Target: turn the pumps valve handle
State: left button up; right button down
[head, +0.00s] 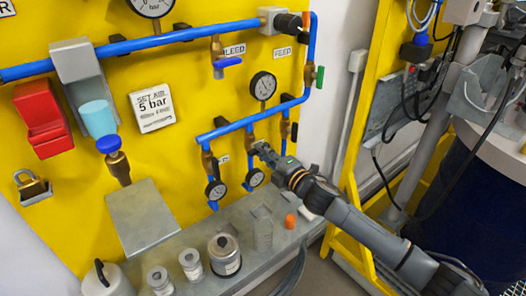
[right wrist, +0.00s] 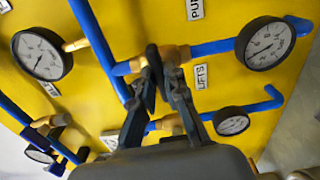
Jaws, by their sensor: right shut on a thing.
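The pumps valve is a brass body (head: 250,137) on a blue pipe branch, at the middle of three valves on the yellow panel. My right gripper (head: 264,149) reaches it from the lower right. In the right wrist view, my right gripper's fingers (right wrist: 161,58) close around the dark valve handle at the brass fitting (right wrist: 180,53). The handle is mostly hidden by the fingers. A label starting with "PU" (right wrist: 195,9) sits above this valve, and a LIFTS label (right wrist: 202,77) is below it. My left gripper is not in view.
Small gauges (head: 215,190) hang below the valves, and a larger gauge (head: 263,86) sits above. A green-handled valve (head: 320,76) is to the right. A grey shelf (head: 205,238) below holds several cans and a clear beaker (head: 262,232). A yellow frame (head: 352,140) stands at right.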

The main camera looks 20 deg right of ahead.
jog(key=shift+m, duration=0.4)
jog(key=c, duration=1.4)
grip_release()
jog(key=v, duration=1.2)
